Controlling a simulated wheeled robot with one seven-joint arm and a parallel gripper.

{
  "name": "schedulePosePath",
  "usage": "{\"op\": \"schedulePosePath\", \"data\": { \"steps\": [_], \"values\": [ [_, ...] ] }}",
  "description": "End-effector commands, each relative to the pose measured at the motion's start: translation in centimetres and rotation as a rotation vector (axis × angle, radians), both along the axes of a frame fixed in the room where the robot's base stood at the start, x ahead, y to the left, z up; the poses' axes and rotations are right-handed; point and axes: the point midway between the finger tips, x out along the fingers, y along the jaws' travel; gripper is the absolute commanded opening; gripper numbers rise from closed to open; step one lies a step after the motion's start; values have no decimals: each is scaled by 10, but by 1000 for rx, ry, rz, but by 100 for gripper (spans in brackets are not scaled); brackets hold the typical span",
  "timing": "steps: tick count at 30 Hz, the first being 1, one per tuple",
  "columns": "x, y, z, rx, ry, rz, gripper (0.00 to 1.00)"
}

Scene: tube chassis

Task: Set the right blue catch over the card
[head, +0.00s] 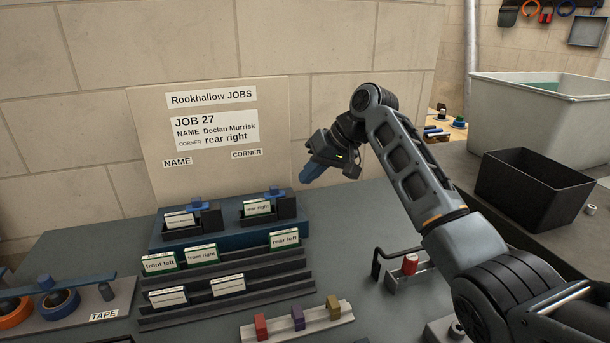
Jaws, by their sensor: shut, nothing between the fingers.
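The right blue catch (276,192) is at the top of the right holder on the blue stand (228,236). The "rear right" card (257,207) stands upright in that holder. The catch is at the card's upper right; I cannot tell whether any of it lies over the card. The left blue catch (197,203) is beside a name card (180,220) in the left holder.
A job board (215,170) rises behind the stand, reading "JOB 27", "Declan Murrisk", "rear right". Black racks (230,282) with several cards stand in front. A red can in a metal holder (407,273) and a black bin (530,190) are at right.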

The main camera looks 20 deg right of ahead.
Motion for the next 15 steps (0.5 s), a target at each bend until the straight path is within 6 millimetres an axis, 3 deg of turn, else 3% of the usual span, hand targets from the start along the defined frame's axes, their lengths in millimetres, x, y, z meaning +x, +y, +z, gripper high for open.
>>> {"op": "schedulePosePath", "data": {
  "steps": [15],
  "values": [
    [-30,-37,61,0,0,1,0]
  ]
}}
